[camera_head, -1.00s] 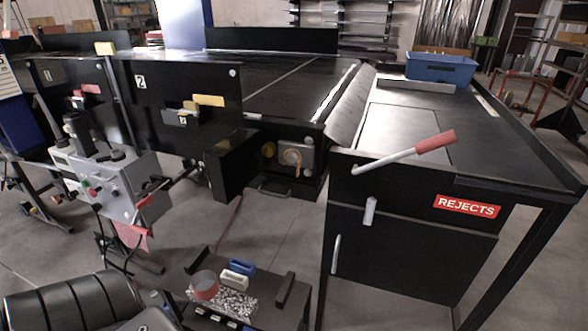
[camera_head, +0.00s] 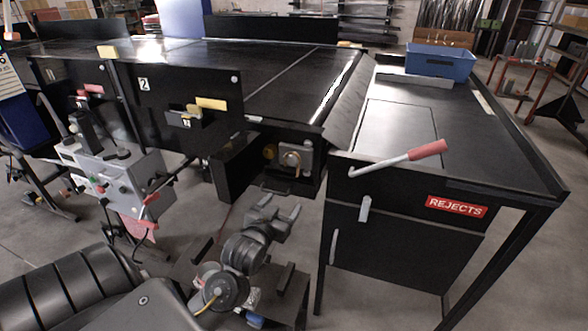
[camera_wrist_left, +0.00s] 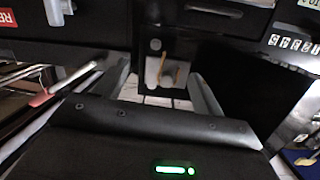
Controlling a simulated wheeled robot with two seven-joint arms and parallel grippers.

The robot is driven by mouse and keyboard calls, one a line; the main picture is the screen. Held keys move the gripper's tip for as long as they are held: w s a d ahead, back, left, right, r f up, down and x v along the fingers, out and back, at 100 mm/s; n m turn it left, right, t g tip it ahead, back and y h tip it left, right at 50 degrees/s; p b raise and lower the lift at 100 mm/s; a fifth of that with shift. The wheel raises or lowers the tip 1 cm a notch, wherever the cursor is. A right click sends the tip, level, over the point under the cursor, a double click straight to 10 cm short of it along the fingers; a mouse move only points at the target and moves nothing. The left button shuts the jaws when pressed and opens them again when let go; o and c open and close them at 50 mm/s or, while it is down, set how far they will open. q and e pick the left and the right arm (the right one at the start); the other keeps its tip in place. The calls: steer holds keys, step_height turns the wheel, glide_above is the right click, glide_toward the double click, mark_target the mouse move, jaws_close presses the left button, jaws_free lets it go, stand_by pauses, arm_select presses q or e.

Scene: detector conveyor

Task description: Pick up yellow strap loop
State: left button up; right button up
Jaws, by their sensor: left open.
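A small yellow-orange strap loop (camera_head: 291,159) hangs on a pale metal block at the end of the black conveyor, below its edge. In the left wrist view the strap loop (camera_wrist_left: 169,69) shows ahead, between the finger lines, against the pale block. My left gripper (camera_head: 279,207) is open and empty, below and in front of the loop and apart from it. Its two fingers also show in the wrist view (camera_wrist_left: 163,88), one on each side of the loop. My right gripper is not in view.
A black rejects cabinet (camera_head: 400,240) with a red-handled lever (camera_head: 428,149) stands to the right. A grey control box (camera_head: 125,185) stands to the left. A blue bin (camera_head: 440,64) sits on the table at the back right. A low black stand (camera_head: 293,290) is beneath my arm.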

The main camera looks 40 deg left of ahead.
arm_select(q)
steer(key=w+a+r+p, duration=0.2)
steer(key=w+a, duration=0.1)
steer(key=w, duration=0.2)
steer(key=w+a+r+t+y+p, duration=0.1)
steer(key=w+a+r+p, duration=0.1)
steer(key=w, duration=0.4)
steer(key=shift+w+a+n, duration=0.15)
steer(key=shift+a+n, duration=0.25)
steer(key=shift+a, duration=0.15)
steer(key=shift+c, duration=0.3)
steer(key=c, duration=1)
